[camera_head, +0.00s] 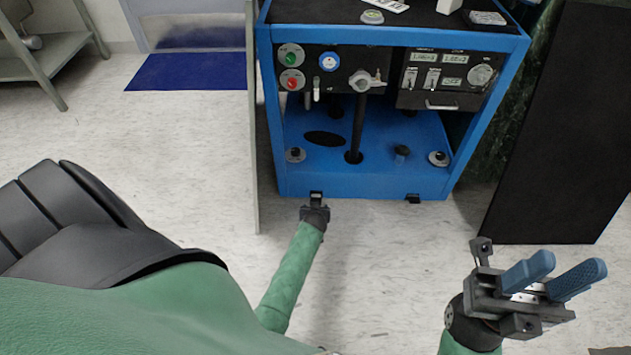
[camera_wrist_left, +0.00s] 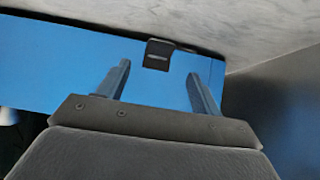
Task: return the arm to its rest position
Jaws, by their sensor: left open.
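My left gripper (camera_head: 316,213) is at the lower front edge of a blue machine cart (camera_head: 370,185). Its fingers do not show clearly in the head view. In the left wrist view the left gripper (camera_wrist_left: 158,69) has its two fingers wide apart and nothing between them. A small black tab (camera_wrist_left: 158,54) on the blue surface lies just beyond the gap; I cannot tell whether anything touches. My right gripper (camera_head: 553,272) is at the lower right of the head view, its blue fingers apart and empty, over the floor and clear of the cart.
A thin grey panel (camera_head: 252,120) stands left of the cart. A black panel (camera_head: 560,130) stands at the right. A grey shelf (camera_head: 60,45) is at the upper left and a dark blue mat (camera_head: 187,71) lies beyond. Floor between the cart and my right gripper is clear.

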